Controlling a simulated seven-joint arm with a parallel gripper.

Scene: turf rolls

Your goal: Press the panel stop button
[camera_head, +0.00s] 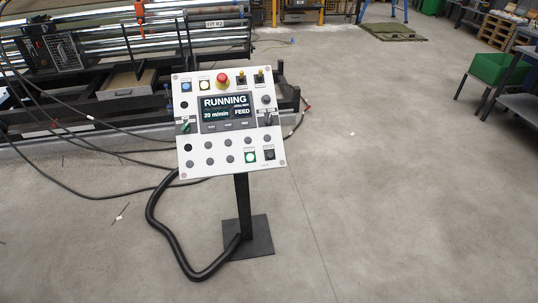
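A tilted white control panel (232,128) stands on a dark post (243,205) in the middle of the view. Its screen (227,112) reads "RUNNING" and "20 m/min FEED". A red mushroom button (222,81) on a yellow ring sits at the top edge. The small labels are too fine to read, so I cannot tell by label which is the stop button. My gripper is not in view.
A long machine with shiny rollers (120,45) and a black frame stands behind the panel. A thick black hose (165,235) loops from the panel to the post's base plate (250,245). A green bin (500,68) is at the right. Floor in front and right is clear.

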